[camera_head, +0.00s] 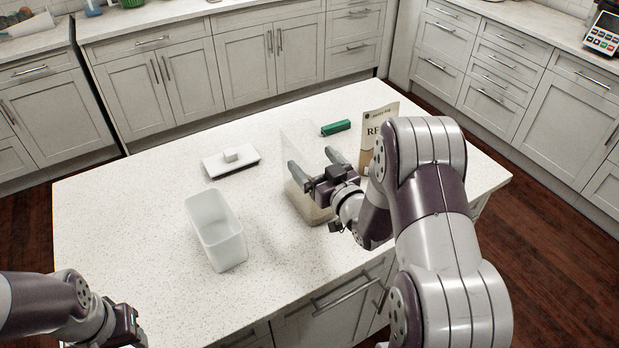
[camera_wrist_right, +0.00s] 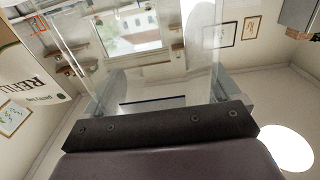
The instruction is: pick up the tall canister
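The tall canister (camera_head: 299,143) is clear, with pale grain in its bottom, and stands upright on the white counter. My right gripper (camera_head: 315,165) is at its upper part, with the two fingers spread wide, one on each side. In the right wrist view its clear walls (camera_wrist_right: 215,45) rise between and in front of the fingers (camera_wrist_right: 155,95); whether they touch is hard to tell. The arm hides part of the canister's near side. My left gripper (camera_head: 127,326) is low at the left, by the counter's front edge; its fingers do not show clearly.
An open white bin (camera_head: 200,205) stands left of the canister. A white lid with a knob (camera_head: 216,168) lies behind it. A green block (camera_head: 336,127) and a paper refill bag (camera_head: 376,122) are to the right. The counter's left part is clear.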

